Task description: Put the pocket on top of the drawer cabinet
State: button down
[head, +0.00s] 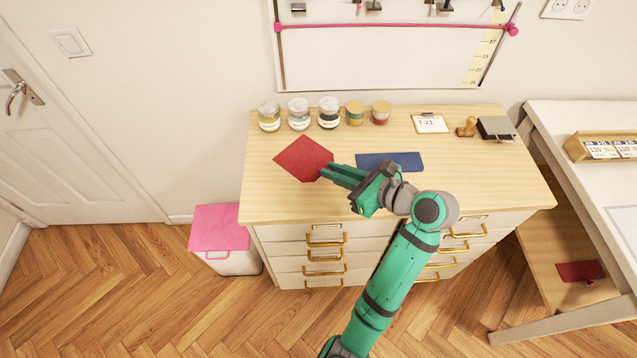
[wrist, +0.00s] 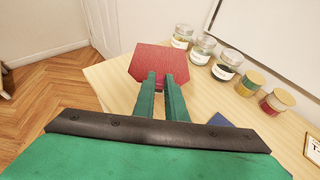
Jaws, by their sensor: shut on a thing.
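A red pocket (head: 303,158) is held at the tips of my gripper (head: 324,173), over the left part of the drawer cabinet's wooden top (head: 270,200). In the wrist view the red pocket (wrist: 164,65) stretches out beyond the two green fingers of my gripper (wrist: 162,82), which are closed on its near edge. I cannot tell whether the pocket touches the cabinet top or hangs just above it. The cabinet has white drawers with gold handles below the top.
Several jars (head: 299,114) stand along the back left of the top. A blue flat piece (head: 405,161) lies to the right of my gripper. A card (head: 430,123), a stamp (head: 467,127) and a dark box (head: 496,129) sit at back right. A pink-lidded bin (head: 219,228) stands left.

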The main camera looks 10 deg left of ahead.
send_over(318, 193)
notch_tip(318, 193, down, 5)
jog(key=shift+d+f, duration=0.1)
jog(key=shift+f, duration=0.1)
jog(key=shift+a+f, duration=0.15)
jog(key=shift+f, duration=0.75)
jog(key=shift+a+f, duration=0.1)
jog(key=shift+f, duration=0.8)
jog(key=shift+f, duration=0.1)
jog(key=c, duration=1.8)
grip_release()
jog(key=shift+d, duration=0.1)
jog(key=v, duration=1.2)
